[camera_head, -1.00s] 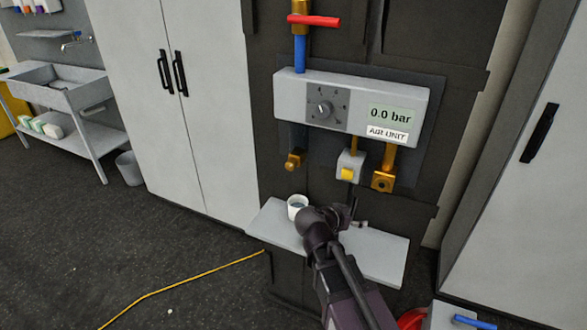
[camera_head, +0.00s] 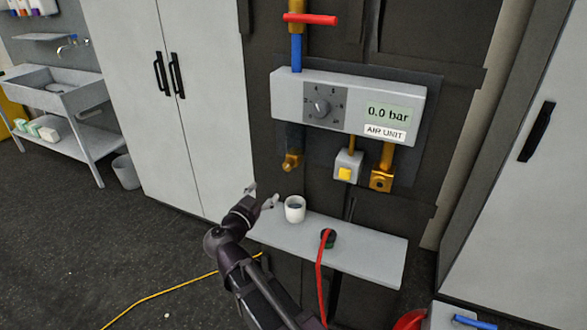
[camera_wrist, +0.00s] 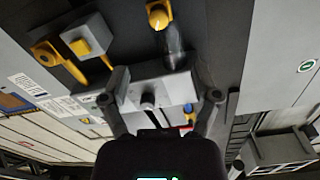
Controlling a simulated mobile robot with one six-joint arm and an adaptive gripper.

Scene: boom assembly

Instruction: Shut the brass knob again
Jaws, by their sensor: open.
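The brass knob (camera_head: 292,161) sits at the lower end of the dark pipe under the left side of the grey air unit (camera_head: 285,97). In the wrist view the brass knob (camera_wrist: 158,15) shows near the top edge, on the end of its dark pipe. My gripper (camera_head: 262,195) is open and empty, below and left of the knob, apart from it. In the wrist view my gripper (camera_wrist: 167,88) has its two fingers spread, with the knob beyond them. Whether the knob is open or shut cannot be told. The display reads 0.0 bar.
A white cup (camera_head: 295,212) stands on the grey shelf (camera_head: 370,257), close right of my gripper. A red hose (camera_head: 319,275) hangs from a dark fitting on the shelf.

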